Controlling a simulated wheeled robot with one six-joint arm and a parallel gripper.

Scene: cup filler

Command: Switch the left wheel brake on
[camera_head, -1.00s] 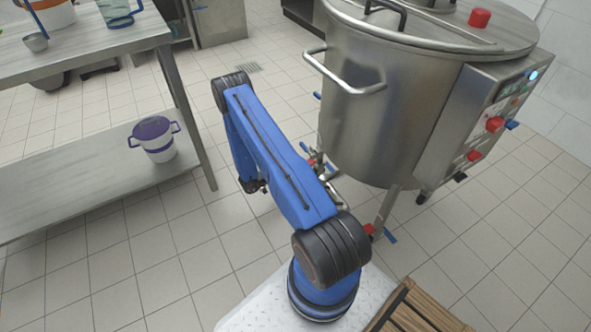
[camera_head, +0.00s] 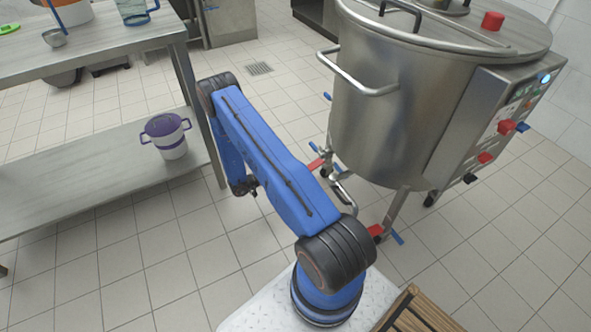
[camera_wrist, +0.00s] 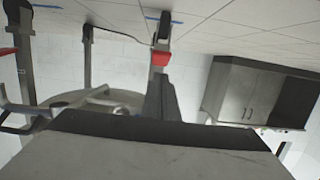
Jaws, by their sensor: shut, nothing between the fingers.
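The steel kettle (camera_head: 380,120) stands on wheeled legs right of my arm. A red brake pedal (camera_head: 376,231) with a blue lever (camera_head: 397,237) sits at the foot of its near leg. In the wrist view, which is upside down, a red pedal (camera_wrist: 160,58) and a blue lever (camera_wrist: 163,20) show just beyond my gripper (camera_wrist: 161,82). I cannot tell which wheel these belong to. My gripper is shut and empty, with a gap to the pedal that I cannot judge. In the head view my arm's blue link hides most of the gripper.
The tiled floor (camera_head: 130,260) between is clear.

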